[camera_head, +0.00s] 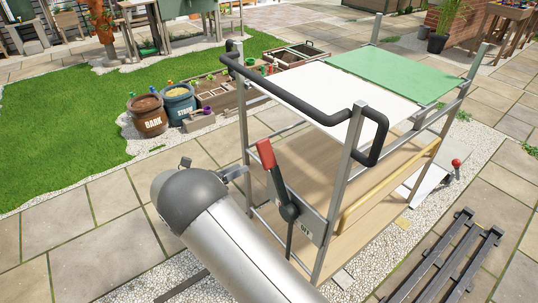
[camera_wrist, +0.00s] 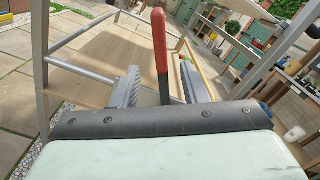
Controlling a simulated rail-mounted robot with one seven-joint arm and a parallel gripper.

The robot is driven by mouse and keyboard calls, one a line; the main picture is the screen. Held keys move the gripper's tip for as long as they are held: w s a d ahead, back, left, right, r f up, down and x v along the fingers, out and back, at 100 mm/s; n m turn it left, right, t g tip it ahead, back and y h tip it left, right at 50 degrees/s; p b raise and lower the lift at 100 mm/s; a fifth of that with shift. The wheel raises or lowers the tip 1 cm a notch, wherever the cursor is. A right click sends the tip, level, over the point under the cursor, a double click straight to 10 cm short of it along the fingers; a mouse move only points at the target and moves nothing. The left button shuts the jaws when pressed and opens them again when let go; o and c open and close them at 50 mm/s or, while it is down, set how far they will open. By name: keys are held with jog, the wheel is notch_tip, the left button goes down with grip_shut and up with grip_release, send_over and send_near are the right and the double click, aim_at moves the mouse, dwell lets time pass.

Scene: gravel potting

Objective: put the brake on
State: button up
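The brake lever has a red grip (camera_head: 266,153) and a dark arm running down to a round pivot (camera_head: 289,213). It leans up and to the left from a grey plate (camera_head: 307,228) marked "OFF" on the near side of the cart (camera_head: 347,140). My gripper (camera_head: 235,173) is just left of the lever in the head view. In the wrist view my gripper (camera_wrist: 160,72) is open, with a ridged finger on each side of the red grip (camera_wrist: 159,40). Gaps show on both sides, and I cannot tell how deep the grip sits between the fingers.
A black push handle (camera_head: 300,110) loops around the cart's near top. The cart has a white and green top (camera_head: 395,75) and grey posts. A dark metal rack (camera_head: 450,260) lies on the paving at right. Bark and stone pots (camera_head: 150,116) stand behind.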

aim_at(273, 152)
jog(key=x, duration=1.2)
jog(key=shift+d, duration=0.1)
grip_shut()
